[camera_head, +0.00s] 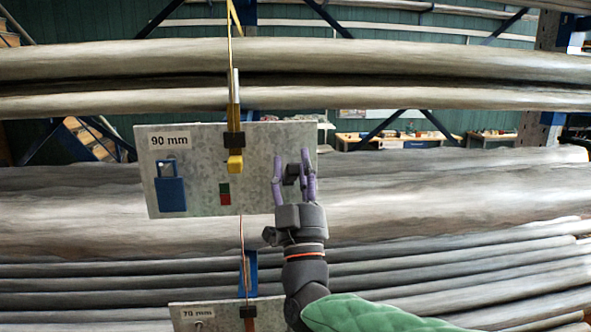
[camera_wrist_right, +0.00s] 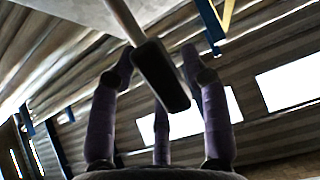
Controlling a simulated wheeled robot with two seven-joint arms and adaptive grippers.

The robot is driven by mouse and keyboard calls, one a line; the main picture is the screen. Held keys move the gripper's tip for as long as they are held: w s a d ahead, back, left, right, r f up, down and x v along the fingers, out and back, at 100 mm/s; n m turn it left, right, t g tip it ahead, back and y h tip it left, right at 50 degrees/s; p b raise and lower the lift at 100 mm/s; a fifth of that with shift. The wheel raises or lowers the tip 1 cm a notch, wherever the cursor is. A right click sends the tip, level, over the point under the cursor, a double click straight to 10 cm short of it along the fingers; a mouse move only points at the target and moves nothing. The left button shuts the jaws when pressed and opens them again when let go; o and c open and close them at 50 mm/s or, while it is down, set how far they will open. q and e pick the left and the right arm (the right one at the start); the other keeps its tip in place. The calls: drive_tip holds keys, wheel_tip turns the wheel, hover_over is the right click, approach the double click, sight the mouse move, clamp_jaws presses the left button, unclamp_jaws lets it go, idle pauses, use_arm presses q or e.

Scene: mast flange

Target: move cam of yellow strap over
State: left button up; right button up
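The yellow strap (camera_head: 230,50) hangs down past the pipes to a grey board (camera_head: 205,150) labelled 90 mm. On it, above and at the board's top edge, sit a metal and yellow fitting, a black block (camera_head: 234,141) and a yellow end piece (camera_head: 235,162). I cannot tell which part is the cam. My right gripper (camera_head: 293,165), with purple fingers, is at the board's right part, right of the strap. Its fingers stand apart around a black grip (camera_wrist_right: 160,75) on a grey rod, with a gap visible on one side. My left gripper is out of view.
A blue padlock (camera_head: 170,190) and a green and red marker (camera_head: 224,194) are on the board. Long grey pipes (camera_head: 430,200) lie behind it. A second board (camera_head: 205,315), labelled 70 mm, hangs below. Workbenches (camera_head: 400,140) stand far behind.

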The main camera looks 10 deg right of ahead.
clamp_jaws()
drive_tip(key=shift+r, duration=0.1)
drive_tip(key=shift+w+r+g+p, duration=0.2)
drive_tip(key=shift+r+g+p, duration=0.3)
drive_tip(key=shift+p, duration=0.45)
drive_tip(key=w+g+p, duration=0.1)
drive_tip(key=p, duration=0.3)
drive_tip(key=w+r+g+p, duration=0.1)
drive_tip(key=g+p, duration=0.1)
drive_tip(key=p, duration=0.2)
drive_tip(key=w+r+g+p, duration=0.1)
drive_tip(key=g+p, duration=0.1)
drive_tip(key=p, duration=0.3)
drive_tip(key=shift+w+r, duration=0.15)
drive_tip(key=shift+r, duration=0.1)
drive_tip(key=shift+w+g+p, duration=0.25)
drive_tip(key=shift+g+p, duration=0.25)
drive_tip(key=shift+p, duration=0.65)
drive_tip(key=shift+f, duration=0.1)
drive_tip(key=o, duration=0.6)
unclamp_jaws()
drive_tip(key=shift+c, duration=0.2)
